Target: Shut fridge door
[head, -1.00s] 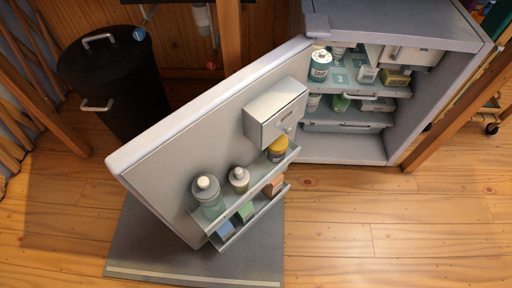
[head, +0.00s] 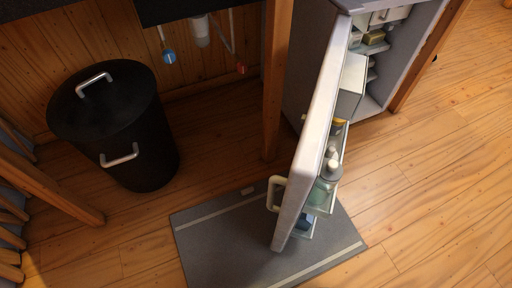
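The fridge door (head: 318,130) stands open in the head view, seen nearly edge-on. Its light handle (head: 276,192) is on the left, outer face. Bottles (head: 324,187) and boxes sit on the racks of its inner side. The fridge body (head: 303,62) is at the upper right, with shelves holding small items visible through the opening. The door's lower end is above the grey mat. My gripper is not in the picture.
A black lidded bin (head: 117,125) stands at the left. A grey mat (head: 225,245) lies on the floor under the door. A wooden post (head: 274,85) is left of the fridge. Wooden beams (head: 50,190) lean at the far left. The wooden floor at the right is clear.

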